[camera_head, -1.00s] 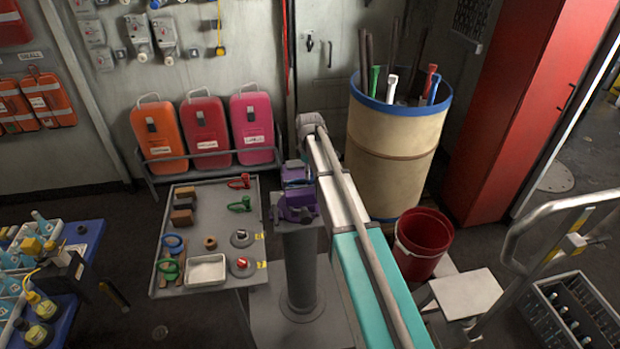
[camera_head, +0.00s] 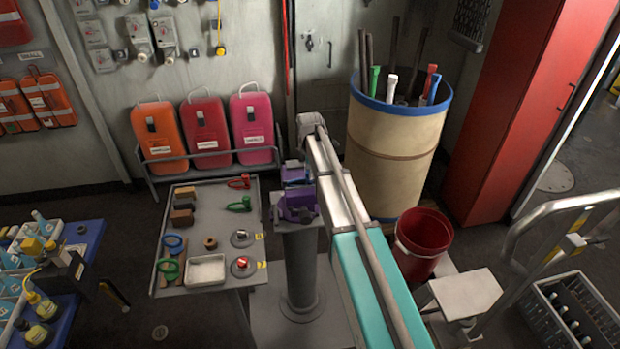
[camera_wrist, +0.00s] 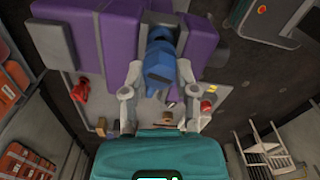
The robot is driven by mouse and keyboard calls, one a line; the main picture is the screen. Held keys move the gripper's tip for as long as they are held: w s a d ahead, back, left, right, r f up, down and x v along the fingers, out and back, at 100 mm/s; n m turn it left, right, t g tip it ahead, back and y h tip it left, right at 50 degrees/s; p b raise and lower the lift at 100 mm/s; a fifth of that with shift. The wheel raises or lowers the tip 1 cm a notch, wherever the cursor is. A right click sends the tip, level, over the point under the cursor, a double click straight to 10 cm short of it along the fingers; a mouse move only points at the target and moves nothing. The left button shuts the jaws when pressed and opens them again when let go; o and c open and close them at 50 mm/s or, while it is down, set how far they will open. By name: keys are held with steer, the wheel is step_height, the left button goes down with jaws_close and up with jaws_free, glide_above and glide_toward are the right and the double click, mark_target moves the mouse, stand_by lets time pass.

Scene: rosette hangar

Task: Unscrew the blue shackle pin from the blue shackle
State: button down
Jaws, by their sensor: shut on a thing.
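The purple vise (camera_head: 299,204) stands on a grey pedestal left of my arm in the head view. In the wrist view its purple jaws (camera_wrist: 115,32) flank the blue shackle (camera_wrist: 168,20), of which only a small part shows. The blue shackle pin (camera_wrist: 160,72) points toward the wrist camera from the shackle. My gripper (camera_wrist: 160,62) is shut on the pin, with one grey finger on each side. How far the pin is threaded is hidden. In the head view my arm hides the pin and most of the gripper.
A grey table (camera_head: 215,222) left of the vise holds red, green and blue shackles and a white tray (camera_head: 207,270). A tan drum (camera_head: 390,150) with rods stands behind my arm. A red bucket (camera_head: 420,243) and a metal railing (camera_head: 545,230) are at right.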

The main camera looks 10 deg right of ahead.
steer(key=shift+n, duration=0.5)
steer(key=n, duration=0.4)
steer(key=shift+n, duration=2.7)
steer(key=shift+c, duration=1.5)
jaws_free()
steer(key=shift+r+p, duration=2.05)
